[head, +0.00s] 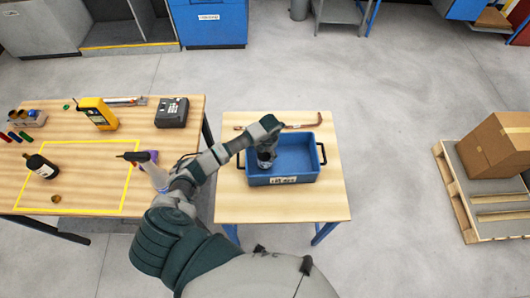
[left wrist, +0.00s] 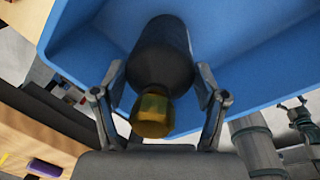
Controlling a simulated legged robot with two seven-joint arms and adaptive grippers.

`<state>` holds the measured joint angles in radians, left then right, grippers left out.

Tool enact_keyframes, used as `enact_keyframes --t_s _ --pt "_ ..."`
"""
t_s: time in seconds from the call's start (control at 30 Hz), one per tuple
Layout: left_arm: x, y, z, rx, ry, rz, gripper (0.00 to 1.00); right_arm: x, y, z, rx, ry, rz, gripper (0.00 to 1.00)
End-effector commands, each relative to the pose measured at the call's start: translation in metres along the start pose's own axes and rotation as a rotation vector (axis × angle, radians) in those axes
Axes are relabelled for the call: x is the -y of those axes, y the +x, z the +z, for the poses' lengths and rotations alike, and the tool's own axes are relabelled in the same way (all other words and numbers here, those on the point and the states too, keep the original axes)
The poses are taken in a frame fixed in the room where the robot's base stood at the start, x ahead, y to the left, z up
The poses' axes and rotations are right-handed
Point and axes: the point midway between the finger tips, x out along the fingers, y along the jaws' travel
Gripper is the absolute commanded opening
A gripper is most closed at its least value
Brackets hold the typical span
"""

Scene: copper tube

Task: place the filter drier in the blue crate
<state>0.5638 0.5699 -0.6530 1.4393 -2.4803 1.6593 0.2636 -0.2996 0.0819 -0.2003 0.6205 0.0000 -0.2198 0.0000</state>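The blue crate (head: 308,179) stands on the smaller wooden table. My left gripper (head: 266,146) reaches down into its left part. In the left wrist view, the filter drier, a dark cylinder (left wrist: 162,55) with a brass-coloured end, lies between the two fingers of my left gripper (left wrist: 160,72). The fingertips appear to touch its sides, and blue crate wall (left wrist: 235,55) surrounds it. In the head view the drier is mostly hidden under the gripper. My right gripper is not seen in the head view; a small dark shape at the right of the left wrist view is unclear.
A bent copper tube (head: 305,125) lies behind the crate. The left table holds a dark bottle (head: 42,167), a yellow meter (head: 97,112), a black box (head: 172,112) and a drill-like tool (head: 136,157). A carton (head: 495,145) sits on a pallet at right.

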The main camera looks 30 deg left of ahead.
Motion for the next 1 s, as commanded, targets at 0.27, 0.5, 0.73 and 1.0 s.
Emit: enact_keyframes --t_s 0.27,0.5,0.73,1.0 --pt "0.001 -0.001 0.001 0.000 0.000 0.001 0.94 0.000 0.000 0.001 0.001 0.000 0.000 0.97" --pt "0.000 -0.011 0.001 0.002 0.001 0.000 0.94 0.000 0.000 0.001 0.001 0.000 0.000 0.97" --pt "-0.001 -0.058 0.001 0.004 0.002 0.001 0.94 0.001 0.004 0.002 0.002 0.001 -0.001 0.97" --pt "0.000 -0.108 0.001 0.002 0.001 0.000 0.94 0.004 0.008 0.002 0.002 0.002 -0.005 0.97"
